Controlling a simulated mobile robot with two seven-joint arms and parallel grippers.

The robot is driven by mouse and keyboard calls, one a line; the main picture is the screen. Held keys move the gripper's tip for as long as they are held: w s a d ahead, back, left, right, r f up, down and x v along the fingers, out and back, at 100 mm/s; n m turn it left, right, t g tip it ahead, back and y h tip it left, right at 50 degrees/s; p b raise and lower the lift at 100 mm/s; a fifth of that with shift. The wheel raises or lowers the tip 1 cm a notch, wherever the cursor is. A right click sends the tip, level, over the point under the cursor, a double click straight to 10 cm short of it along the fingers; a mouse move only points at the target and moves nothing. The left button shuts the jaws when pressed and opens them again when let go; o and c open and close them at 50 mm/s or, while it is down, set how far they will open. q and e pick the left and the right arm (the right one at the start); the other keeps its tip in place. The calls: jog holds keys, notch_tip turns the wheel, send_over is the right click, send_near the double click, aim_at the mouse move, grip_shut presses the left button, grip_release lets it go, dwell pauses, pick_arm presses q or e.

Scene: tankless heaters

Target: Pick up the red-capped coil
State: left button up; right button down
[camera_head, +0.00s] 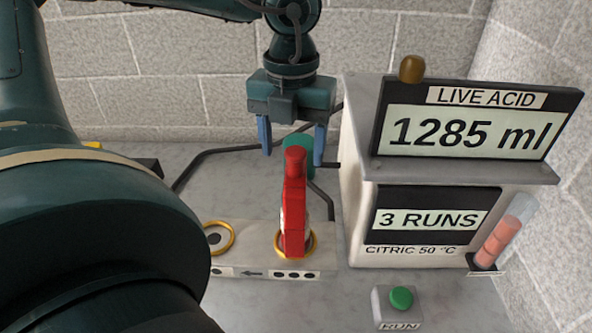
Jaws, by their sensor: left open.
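The red-capped coil (294,210) shows as a tall, narrow red piece with a knob at its top. It stands upright at the gold ring on the right of a pale low block (258,238). My right gripper is not in view.
A second gold ring (219,237) is left of the coil, its centre empty. A teal round part (299,150) and dark hoses lie behind. A white machine with a LIVE ACID display (470,130) stands close on the right. A green RUN button (401,299) sits in front.

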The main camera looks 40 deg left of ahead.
aim_at(296, 169)
pick_arm(q)
jog(key=shift+w+d+f+p, duration=0.1)
jog(key=shift+f+p, duration=0.15)
jog(key=shift+f, duration=1.05)
jog(key=shift+w+d+f+p, duration=0.1)
jog(key=shift+f+p, duration=0.15)
jog(key=shift+f, duration=1.05)
jog(key=shift+c, duration=0.4)
grip_shut()
